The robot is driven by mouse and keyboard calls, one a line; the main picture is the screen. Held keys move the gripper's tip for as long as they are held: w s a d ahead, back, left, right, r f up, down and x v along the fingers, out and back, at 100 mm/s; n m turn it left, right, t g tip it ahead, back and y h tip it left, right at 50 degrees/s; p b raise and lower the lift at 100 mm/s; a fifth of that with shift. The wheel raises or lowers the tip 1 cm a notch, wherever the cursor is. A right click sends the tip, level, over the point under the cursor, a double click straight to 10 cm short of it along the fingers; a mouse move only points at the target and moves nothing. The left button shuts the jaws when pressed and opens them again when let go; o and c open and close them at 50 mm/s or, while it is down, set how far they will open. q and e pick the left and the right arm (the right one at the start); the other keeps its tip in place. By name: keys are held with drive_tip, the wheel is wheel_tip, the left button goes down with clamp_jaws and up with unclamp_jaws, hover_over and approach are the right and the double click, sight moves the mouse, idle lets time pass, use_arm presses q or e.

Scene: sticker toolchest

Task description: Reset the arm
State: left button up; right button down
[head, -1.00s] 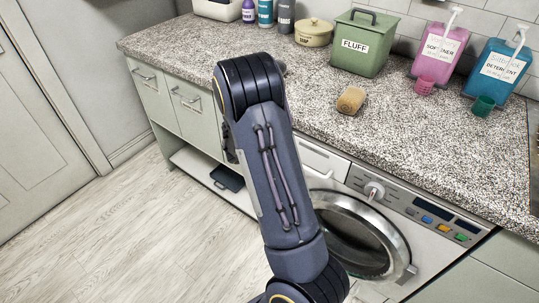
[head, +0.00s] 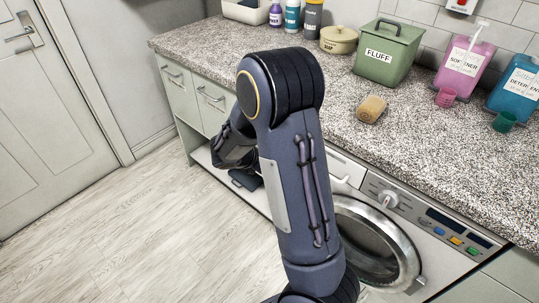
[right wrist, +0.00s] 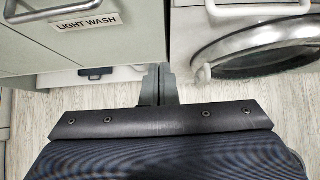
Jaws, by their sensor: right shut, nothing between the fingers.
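My right gripper (right wrist: 158,88) shows in the right wrist view with its two grey fingers together and nothing between them. It points forward, low in front of the gap between the cabinet labelled LIGHT WASH (right wrist: 86,25) and the washing machine (right wrist: 245,45), with the pale floor below. In the head view my bent arm fills the middle, in front of the cabinets, and I cannot make out its fingers there. My left gripper is in neither view.
The speckled counter (head: 300,95) carries a sponge (head: 371,108), a green FLUFF bin (head: 388,58), a SOAP pot (head: 338,40), and softener (head: 464,62) and detergent (head: 518,90) dispensers. A low shelf holds a dark flat object (head: 245,180). The floor (head: 120,240) at left is clear.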

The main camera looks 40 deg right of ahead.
drive_tip(key=shift+a+r, duration=0.15)
drive_tip(key=shift+a, duration=0.05)
drive_tip(key=s+a+r+m+t+y+p, duration=0.5)
drive_tip(key=s+a+r+m+y, duration=0.7)
drive_tip(key=s+a+r+m, duration=0.6)
drive_tip(key=a+r+m+p, duration=0.2)
drive_tip(key=a, duration=0.2)
drive_tip(key=shift+s+m+y+p, duration=0.3)
drive_tip(key=shift+y+p, duration=0.05)
drive_tip(key=shift+y, duration=0.05)
drive_tip(key=c, duration=2.1)
unclamp_jaws()
